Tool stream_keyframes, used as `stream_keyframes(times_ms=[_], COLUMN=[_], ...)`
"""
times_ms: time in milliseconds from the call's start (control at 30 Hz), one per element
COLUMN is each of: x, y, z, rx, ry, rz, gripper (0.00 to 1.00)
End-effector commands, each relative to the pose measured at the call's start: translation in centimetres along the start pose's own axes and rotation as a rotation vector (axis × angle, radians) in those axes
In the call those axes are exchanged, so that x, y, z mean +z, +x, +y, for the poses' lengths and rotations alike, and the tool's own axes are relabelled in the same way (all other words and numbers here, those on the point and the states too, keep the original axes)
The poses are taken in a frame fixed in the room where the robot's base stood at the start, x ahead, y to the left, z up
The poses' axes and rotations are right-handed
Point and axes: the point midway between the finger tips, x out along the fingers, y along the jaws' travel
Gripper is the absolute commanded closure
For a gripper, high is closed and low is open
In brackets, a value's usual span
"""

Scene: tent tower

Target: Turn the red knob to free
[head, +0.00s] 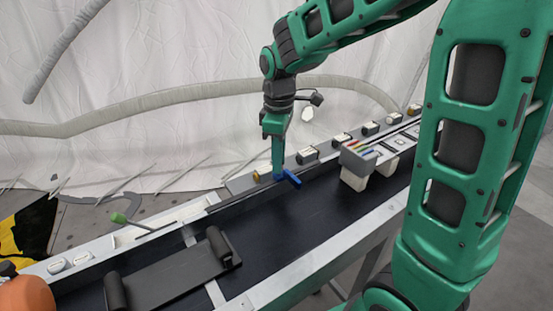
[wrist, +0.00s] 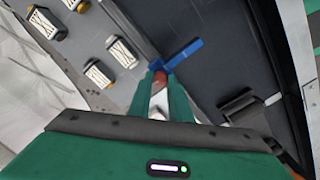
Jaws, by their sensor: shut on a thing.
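My gripper (head: 278,172) reaches down to the far edge of the dark channel. In the wrist view its green fingertips (wrist: 160,85) are closed around a small red knob (wrist: 160,77). The blue bar (wrist: 184,53) lies right beside the knob and sticks out over the dark surface. The bar also shows in the head view (head: 291,178), at the fingertips. The knob is hidden by the fingers in the head view. No marking for the free position can be read in either view.
Several pale labelled blocks (head: 307,155) line the far ledge. A grey block with coloured strips (head: 357,160) stands to the right on the dark belt (head: 300,215). A green-tipped lever (head: 119,218) and a dark plate with rollers (head: 170,275) are at left. The middle belt is clear.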

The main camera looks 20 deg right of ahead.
Motion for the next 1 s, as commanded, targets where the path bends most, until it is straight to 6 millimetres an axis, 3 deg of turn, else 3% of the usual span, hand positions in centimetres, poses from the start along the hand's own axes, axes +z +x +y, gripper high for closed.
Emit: stream_keyframes(times_ms=[167, 200, 267, 667, 1000], x=[-0.1, -0.1, -0.1, -0.1, -0.1], y=[-0.1, -0.1, -0.1, -0.7, -6.5], z=[0.0, 0.0, 0.0, 0.0, 0.2], rx=[0.002, 0.002, 0.002, 0.002, 0.004], ry=[0.000, 0.000, 0.000, 0.001, 0.002], rz=[0.003, 0.003, 0.003, 0.002, 0.005], gripper=[1.00, 0.75, 0.64, 0.64, 0.64])
